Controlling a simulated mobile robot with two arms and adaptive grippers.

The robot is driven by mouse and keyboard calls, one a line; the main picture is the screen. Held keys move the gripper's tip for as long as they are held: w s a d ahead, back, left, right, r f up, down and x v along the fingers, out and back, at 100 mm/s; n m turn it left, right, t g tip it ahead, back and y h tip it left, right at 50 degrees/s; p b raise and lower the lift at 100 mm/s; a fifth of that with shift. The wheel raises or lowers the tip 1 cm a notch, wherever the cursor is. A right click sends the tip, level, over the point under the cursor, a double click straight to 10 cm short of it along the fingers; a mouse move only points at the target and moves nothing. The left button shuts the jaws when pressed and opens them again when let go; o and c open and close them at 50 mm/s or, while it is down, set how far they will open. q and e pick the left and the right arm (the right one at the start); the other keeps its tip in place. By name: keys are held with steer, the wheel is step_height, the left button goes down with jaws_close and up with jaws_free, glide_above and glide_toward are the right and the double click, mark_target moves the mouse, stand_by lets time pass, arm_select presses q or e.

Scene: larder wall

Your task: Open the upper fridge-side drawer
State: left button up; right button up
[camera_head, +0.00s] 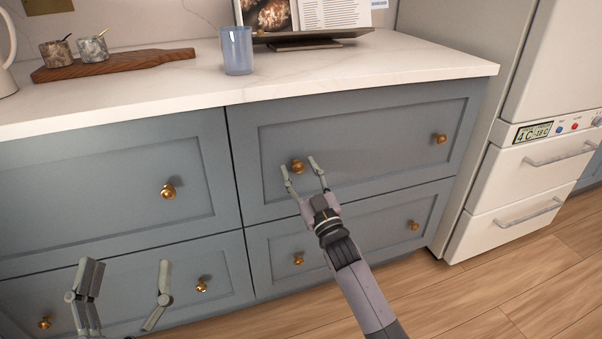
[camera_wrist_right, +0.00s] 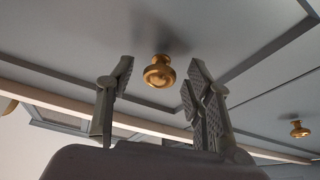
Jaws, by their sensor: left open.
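The upper fridge-side drawer (camera_head: 370,140) is a blue-grey panel under the counter, flush with its neighbours and closed. It has two brass knobs, a left knob (camera_head: 297,166) and a right knob (camera_head: 440,139). My right gripper (camera_head: 302,163) is open in front of the left knob. In the right wrist view that knob (camera_wrist_right: 159,72) shows between and beyond the spread fingers, with no visible contact. My left gripper (camera_head: 126,265) is open and empty at the lower left, in front of the lower left drawer.
The white fridge (camera_head: 508,170) with handled drawers stands to the right. The counter (camera_head: 330,72) holds a blue cup (camera_head: 237,50), a wooden board (camera_head: 120,66) with small pots, and a book on a stand (camera_head: 305,43). Wooden floor is clear at lower right.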

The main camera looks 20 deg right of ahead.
jaws_close()
stand_by(0.4)
